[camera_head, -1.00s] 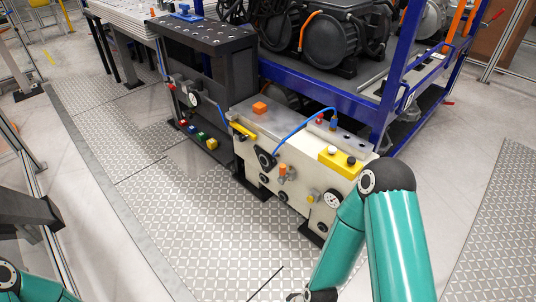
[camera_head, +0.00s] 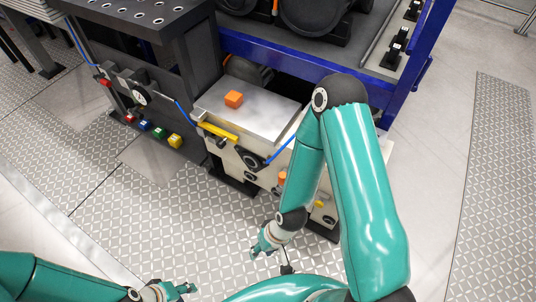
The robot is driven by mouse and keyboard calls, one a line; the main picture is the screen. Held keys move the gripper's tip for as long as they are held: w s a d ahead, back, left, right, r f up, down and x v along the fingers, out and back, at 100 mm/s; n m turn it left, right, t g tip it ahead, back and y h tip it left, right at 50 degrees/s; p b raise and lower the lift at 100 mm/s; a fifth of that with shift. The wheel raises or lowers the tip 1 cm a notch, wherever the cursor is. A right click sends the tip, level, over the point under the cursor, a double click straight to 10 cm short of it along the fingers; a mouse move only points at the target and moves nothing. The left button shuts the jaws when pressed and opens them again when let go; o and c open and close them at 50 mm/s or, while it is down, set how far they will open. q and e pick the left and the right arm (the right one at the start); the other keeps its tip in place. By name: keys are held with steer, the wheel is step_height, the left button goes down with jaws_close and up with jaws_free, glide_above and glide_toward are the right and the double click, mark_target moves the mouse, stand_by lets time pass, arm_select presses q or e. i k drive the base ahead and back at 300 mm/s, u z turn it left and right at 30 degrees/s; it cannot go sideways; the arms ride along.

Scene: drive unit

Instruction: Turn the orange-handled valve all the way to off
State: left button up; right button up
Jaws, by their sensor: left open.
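The orange-handled valve (camera_head: 282,178) is on the front face of the cream drive unit (camera_head: 225,148), just left of my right arm's upper links, which hide part of the unit's front and its right end. My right gripper (camera_head: 258,246) is below and in front of the valve, apart from it and over the floor; its jaws are too small to read. My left gripper (camera_head: 187,289) is at the bottom edge, lower left of the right gripper, open and empty, far from the valve.
An orange block (camera_head: 234,99) lies on the unit's metal top. A yellow bar (camera_head: 220,131) and a black round fitting (camera_head: 251,159) with a blue hose are left of the valve. A dark stand (camera_head: 150,60) and coloured blocks (camera_head: 160,133) are farther left. Patterned floor in front is clear.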

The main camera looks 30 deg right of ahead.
mark_target(283, 175)
steer(key=u, duration=0.2)
steer(key=i, duration=0.7)
steer(key=z, duration=1.85)
steer(key=k, duration=0.5)
steer(key=z, duration=0.35)
